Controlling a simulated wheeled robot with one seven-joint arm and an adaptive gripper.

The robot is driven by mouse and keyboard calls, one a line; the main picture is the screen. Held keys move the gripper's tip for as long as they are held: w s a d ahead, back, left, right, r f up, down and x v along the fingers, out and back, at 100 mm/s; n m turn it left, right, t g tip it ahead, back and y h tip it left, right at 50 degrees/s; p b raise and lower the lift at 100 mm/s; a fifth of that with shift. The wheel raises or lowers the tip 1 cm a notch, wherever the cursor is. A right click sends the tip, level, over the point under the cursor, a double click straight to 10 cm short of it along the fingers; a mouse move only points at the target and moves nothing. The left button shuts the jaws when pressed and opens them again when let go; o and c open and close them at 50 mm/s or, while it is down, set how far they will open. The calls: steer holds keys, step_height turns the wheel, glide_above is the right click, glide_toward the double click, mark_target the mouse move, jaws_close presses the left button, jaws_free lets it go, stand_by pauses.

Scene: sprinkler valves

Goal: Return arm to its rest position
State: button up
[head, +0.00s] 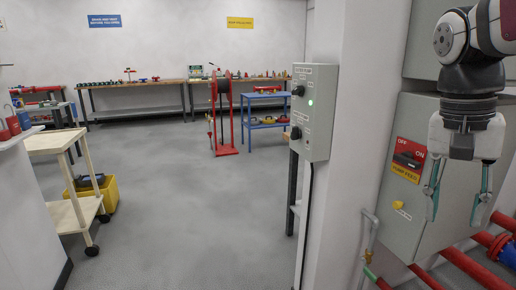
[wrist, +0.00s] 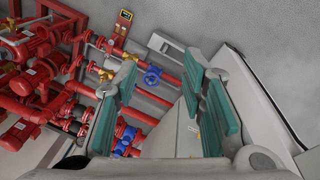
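My gripper (head: 456,205) hangs pointing down at the right of the head view, in front of a grey cabinet (head: 385,130). Its two teal-padded fingers are spread apart with nothing between them. The wrist view also shows my gripper (wrist: 165,95) open and empty. I cannot tell how far the gripper is from the cabinet.
The cabinet carries a red and yellow OFF/ON switch (head: 408,160). A grey control box (head: 312,110) with a green light is on the wall edge. A wooden cart (head: 62,145) and yellow bin (head: 108,193) stand left. The middle floor (head: 190,215) is clear.

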steer(key=s+a+f+n+t+y, duration=0.1)
steer(key=s+a+f+n, duration=0.35)
steer(key=s, duration=0.45)
steer(key=s+a+f+n+t, duration=0.1)
steer(key=s+a+f+n, duration=0.4)
steer(key=s, duration=0.5)
step_height(320, 180, up, 19)
steer(key=a+t+p, duration=0.1)
steer(key=t+p, duration=0.1)
steer(key=p, duration=1.6)
steer(key=shift+w+r+m+t+y, duration=0.2)
steer(key=shift+w+m+t+y, duration=0.1)
steer(key=shift+m+t, duration=0.1)
steer(key=shift+c, duration=0.6)
